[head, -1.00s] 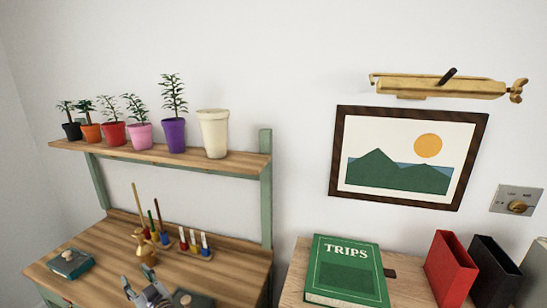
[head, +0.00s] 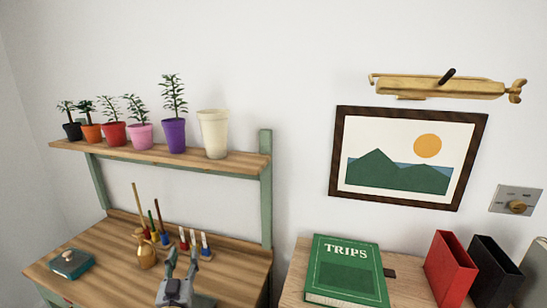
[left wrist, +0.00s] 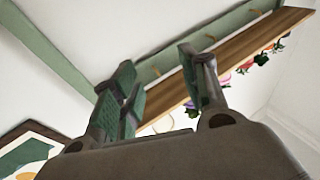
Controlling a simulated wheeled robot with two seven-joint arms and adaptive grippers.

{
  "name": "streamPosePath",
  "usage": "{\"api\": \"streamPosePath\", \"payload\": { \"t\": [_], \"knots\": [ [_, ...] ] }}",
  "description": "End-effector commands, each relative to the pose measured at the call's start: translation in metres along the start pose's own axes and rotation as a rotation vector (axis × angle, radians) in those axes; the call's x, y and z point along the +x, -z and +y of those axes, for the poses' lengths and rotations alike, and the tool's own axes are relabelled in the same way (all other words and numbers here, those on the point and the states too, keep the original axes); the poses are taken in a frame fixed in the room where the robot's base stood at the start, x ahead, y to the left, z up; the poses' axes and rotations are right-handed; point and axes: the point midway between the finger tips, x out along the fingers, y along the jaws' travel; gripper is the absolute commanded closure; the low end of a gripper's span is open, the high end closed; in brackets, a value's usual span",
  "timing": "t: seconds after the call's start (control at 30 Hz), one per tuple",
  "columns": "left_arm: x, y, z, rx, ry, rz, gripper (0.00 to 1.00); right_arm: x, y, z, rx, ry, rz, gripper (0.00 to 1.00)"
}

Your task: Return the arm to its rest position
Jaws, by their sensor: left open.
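My left gripper (head: 181,262) is at the bottom of the head view, over the right part of the wooden desk (head: 100,262). Its two grey fingers point up and stand apart, with nothing between them. In the left wrist view the open fingers (left wrist: 165,85) stand against the white wall and the underside of the shelf (left wrist: 235,50). My right gripper is not in view.
A brass pot (head: 146,252), a holder with brushes (head: 160,238) and small bottles (head: 194,242) stand near the gripper. Potted plants (head: 113,133) line the shelf above. A green TRIPS book (head: 345,270) and red file holder (head: 450,269) are at right.

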Motion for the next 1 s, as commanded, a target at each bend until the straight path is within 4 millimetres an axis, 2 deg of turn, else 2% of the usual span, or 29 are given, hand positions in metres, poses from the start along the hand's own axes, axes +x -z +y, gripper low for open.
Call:
{"api": "streamPosePath", "payload": {
  "t": [0.2,0.5,0.73,1.0],
  "knots": [
    [-0.017,-0.002,0.041,0.000,-0.194,-0.068,0.56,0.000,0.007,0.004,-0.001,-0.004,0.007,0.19],
    [-0.055,-0.019,0.087,0.010,-0.416,-0.237,0.56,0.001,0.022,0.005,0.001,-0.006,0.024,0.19],
    [-0.091,-0.040,0.107,0.026,-0.535,-0.412,0.56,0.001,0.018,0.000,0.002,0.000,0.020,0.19],
    [-0.141,-0.066,0.112,0.053,-0.607,-0.656,0.56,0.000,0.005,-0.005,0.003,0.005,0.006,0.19]
  ]
}}
